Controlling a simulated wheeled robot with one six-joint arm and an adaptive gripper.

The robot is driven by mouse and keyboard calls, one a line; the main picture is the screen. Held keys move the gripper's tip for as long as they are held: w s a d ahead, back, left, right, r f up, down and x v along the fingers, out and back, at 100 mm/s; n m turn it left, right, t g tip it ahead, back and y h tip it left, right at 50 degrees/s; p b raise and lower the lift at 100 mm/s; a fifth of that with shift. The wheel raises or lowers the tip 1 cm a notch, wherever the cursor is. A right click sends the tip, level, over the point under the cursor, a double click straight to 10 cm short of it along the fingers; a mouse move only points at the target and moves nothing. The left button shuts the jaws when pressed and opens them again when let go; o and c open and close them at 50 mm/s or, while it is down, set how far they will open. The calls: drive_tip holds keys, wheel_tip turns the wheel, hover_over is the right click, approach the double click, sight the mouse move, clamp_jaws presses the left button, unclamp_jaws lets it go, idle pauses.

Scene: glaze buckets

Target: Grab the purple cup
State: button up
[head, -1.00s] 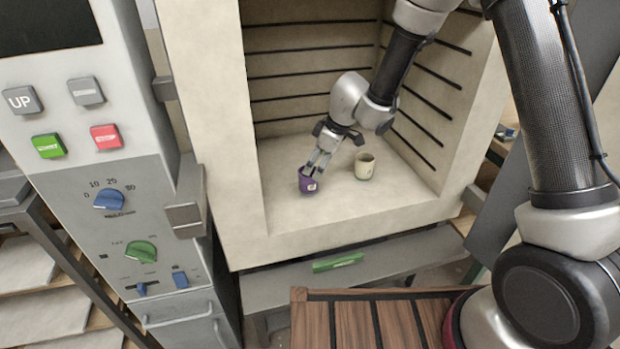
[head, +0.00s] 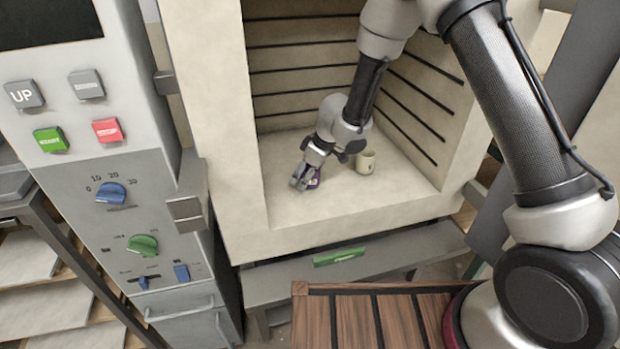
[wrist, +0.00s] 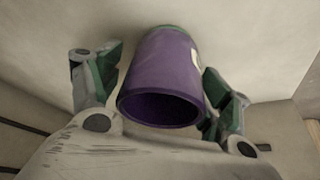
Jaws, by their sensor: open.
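The purple cup (wrist: 162,75) lies between the two fingers of my gripper (wrist: 160,92) in the wrist view, its dark open mouth facing the palm. A pale label shows on its side. The fingers are spread, one on each side, with a gap at the left; the right finger is very close to the cup, and I cannot tell if it touches. In the head view my gripper (head: 304,180) is low over the kiln floor and hides most of the purple cup (head: 314,182).
A cream cup (head: 366,161) stands on the kiln floor (head: 345,200) just right of my gripper. The kiln's ridged walls rise behind and at the right. A control panel (head: 110,190) stands at the left, and a slatted wooden surface (head: 390,318) is in front.

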drive_tip(key=c, duration=1.2)
drive_tip(key=shift+r, duration=0.15)
